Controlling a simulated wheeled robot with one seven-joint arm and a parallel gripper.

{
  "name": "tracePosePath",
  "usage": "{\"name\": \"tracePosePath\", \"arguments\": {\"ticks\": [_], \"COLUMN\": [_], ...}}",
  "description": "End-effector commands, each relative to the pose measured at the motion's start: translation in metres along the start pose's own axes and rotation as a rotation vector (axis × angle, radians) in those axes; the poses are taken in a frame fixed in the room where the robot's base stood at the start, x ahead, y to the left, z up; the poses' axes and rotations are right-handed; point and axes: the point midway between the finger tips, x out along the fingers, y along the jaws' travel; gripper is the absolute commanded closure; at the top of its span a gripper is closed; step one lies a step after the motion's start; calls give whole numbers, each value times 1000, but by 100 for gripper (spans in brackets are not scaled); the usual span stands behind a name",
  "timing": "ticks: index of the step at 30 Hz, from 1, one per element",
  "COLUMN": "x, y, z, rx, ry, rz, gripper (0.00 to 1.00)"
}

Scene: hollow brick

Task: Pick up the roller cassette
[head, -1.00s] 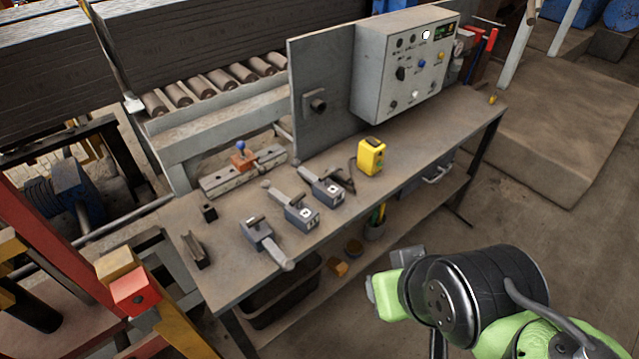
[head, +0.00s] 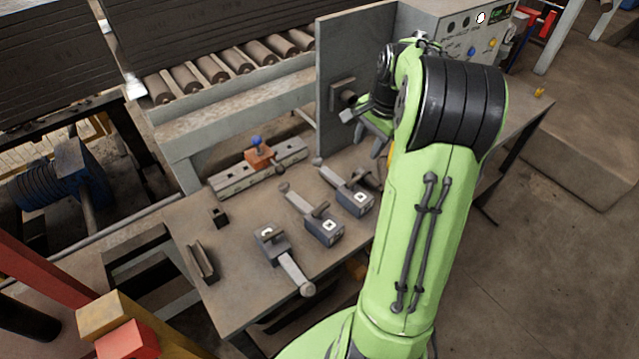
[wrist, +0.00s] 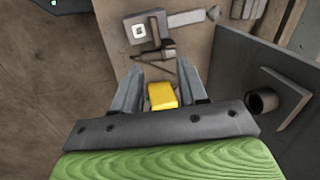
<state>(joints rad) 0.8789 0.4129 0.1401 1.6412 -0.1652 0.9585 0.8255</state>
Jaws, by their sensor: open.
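Three similar grey block units with handles, bars and round knobs lie on the bench: a left one (head: 272,246), a middle one (head: 326,232) and a right one (head: 355,198). The middle and right ones clearly carry white square labels. I cannot tell for sure which is the roller cassette. In the wrist view a labelled grey block (wrist: 141,31) lies beyond the fingertips. My gripper (wrist: 157,68) is open above the bench, and no thing is held. In the head view my arm partly hides it.
A yellow device (wrist: 162,95) shows between the fingers, below them. An upright grey plate (head: 345,75) with a protruding stub stands close by. A control box (head: 455,30) is behind my arm. A rail with an orange block (head: 258,157) and small dark pieces (head: 202,263) lie on the bench.

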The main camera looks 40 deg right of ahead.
Motion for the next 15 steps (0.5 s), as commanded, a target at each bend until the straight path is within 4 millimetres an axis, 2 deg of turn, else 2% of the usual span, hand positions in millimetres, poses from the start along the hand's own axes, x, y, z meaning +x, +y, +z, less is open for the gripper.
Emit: {"name": "tracePosePath", "arguments": {"ticks": [2,12,15], "x": [10,92,104], "y": [1,1,1], "z": [-2,0,0], "rx": [11,5,4], "ry": [-3,-4,-3], "rz": [0,2,0], "gripper": [58,58,58]}}
